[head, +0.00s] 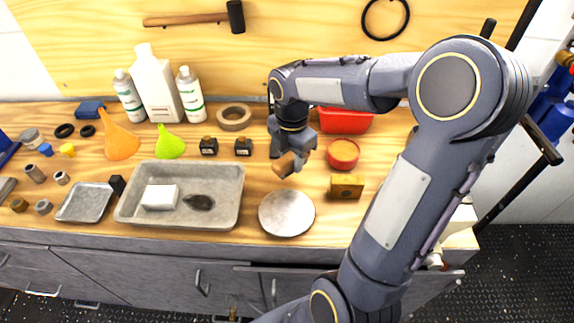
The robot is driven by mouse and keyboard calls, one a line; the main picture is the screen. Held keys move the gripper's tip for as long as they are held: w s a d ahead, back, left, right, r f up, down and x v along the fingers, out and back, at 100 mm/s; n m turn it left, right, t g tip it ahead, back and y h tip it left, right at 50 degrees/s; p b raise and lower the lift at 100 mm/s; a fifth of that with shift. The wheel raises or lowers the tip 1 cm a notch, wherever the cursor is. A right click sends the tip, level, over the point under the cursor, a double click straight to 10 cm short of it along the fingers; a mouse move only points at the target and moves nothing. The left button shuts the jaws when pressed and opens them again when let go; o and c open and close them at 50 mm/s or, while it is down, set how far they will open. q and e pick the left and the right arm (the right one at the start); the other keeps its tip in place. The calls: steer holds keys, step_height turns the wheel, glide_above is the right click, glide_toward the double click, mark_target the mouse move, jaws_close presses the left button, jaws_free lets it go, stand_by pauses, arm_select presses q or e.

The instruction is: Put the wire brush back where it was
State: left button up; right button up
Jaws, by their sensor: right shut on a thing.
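My right gripper (298,157) is above the wooden workbench (262,182), just behind a round pale disc. It is shut on a small brown, wood-coloured piece (285,165), which looks like the handle of the wire brush. The gripper hides the rest of the brush, and I cannot make out any bristles. I cannot tell whether the brush touches the bench. My left gripper is not in view.
The round disc (287,213), a red-rimmed tin (343,153), a yellowish block (346,187) and a red bin (344,121) surround the gripper. A grey tray (228,208) lies left. Bottles, funnels and small parts fill the left side. A hammer (236,17) hangs behind.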

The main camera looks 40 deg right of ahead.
mark_target(288, 158)
steer(key=w+f, duration=0.2)
steer(key=f, duration=0.1)
steer(key=shift+w+d, duration=0.15)
steer(key=shift+d, duration=0.25)
steer(key=shift+f, duration=1.55)
steer(key=shift+f, duration=0.15)
steer(key=o, duration=0.9)
steer(key=shift+o, duration=0.2)
